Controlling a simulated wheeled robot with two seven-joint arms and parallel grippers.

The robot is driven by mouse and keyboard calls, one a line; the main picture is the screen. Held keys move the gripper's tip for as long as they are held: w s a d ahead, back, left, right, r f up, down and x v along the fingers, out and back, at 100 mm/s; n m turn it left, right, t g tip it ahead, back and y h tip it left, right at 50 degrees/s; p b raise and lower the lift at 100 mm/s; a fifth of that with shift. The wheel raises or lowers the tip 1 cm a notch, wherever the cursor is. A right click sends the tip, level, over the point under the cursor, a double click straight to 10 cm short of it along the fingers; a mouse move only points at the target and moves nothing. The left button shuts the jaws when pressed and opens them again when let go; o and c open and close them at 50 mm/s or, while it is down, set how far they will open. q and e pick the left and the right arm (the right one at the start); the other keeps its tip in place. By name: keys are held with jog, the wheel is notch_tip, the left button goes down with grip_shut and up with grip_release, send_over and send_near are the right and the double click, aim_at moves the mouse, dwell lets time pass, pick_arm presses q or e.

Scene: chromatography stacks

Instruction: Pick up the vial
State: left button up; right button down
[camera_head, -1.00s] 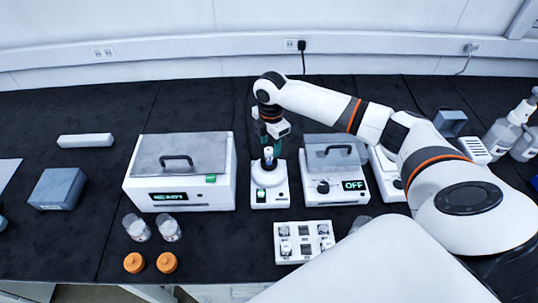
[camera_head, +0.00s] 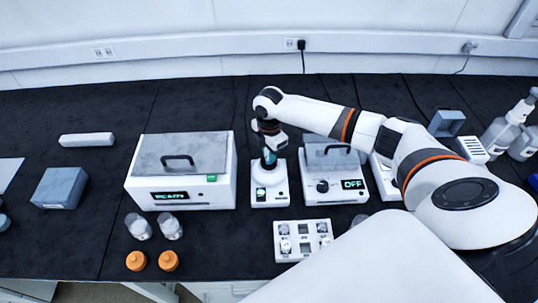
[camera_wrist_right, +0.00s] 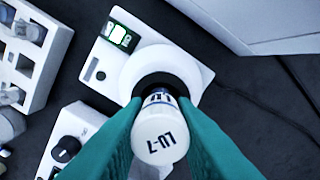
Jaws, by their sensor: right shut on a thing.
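The vial (camera_wrist_right: 160,137) has a white cap marked "LU-7" and stands in the dark round socket of a small white device (camera_wrist_right: 190,57). The right wrist view shows my right gripper (camera_wrist_right: 158,140) with its teal fingers on both sides of the vial, shut on it. In the head view, the right gripper (camera_head: 269,163) is directly over the white device (camera_head: 270,197), and the vial is mostly hidden by the fingers. The device's small screen is lit green. My left gripper is not in view.
A white rack (camera_head: 303,254) with several vials stands in front. A lidded box device (camera_head: 180,190) is to the left, and a device reading "OFF" (camera_head: 335,192) to the right. Two glass jars (camera_head: 138,227) and two orange caps (camera_head: 136,261) are front left.

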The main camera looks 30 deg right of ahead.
notch_tip(320, 180, up, 10)
jog(key=shift+r+b, duration=0.2)
jog(key=shift+b, duration=0.4)
notch_tip(320, 180, up, 6)
jog(key=p, duration=0.7)
jog(key=shift+f+p, duration=0.2)
jog(key=shift+p, duration=0.1)
jog(key=shift+a, duration=0.1)
